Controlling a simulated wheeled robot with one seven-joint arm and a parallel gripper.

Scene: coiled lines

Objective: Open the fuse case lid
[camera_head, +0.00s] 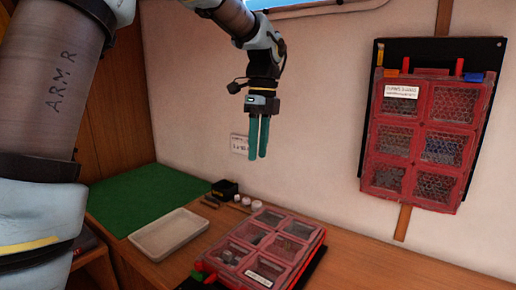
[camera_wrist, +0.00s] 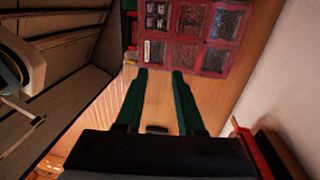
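A red case (camera_head: 268,244) with several clear-windowed compartments lies flat on the table, and its lid looks shut. It has a white label at its near edge and red and green parts at its left corner. A similar red case (camera_head: 420,135) hangs upright on the wall, also looking shut, with a white label too small to read. I cannot tell which one is the fuse case. My gripper (camera_head: 258,137) points down above the table, apart from both cases. In the wrist view its green fingers (camera_wrist: 160,74) are apart and empty, with a red case (camera_wrist: 188,38) beyond the tips.
A pale empty tray (camera_head: 168,233) and a green mat (camera_head: 148,197) are left of the table case. A small black box (camera_head: 225,189) and several small round white items (camera_head: 246,202) stand behind it. The table right of the case is clear up to the wall.

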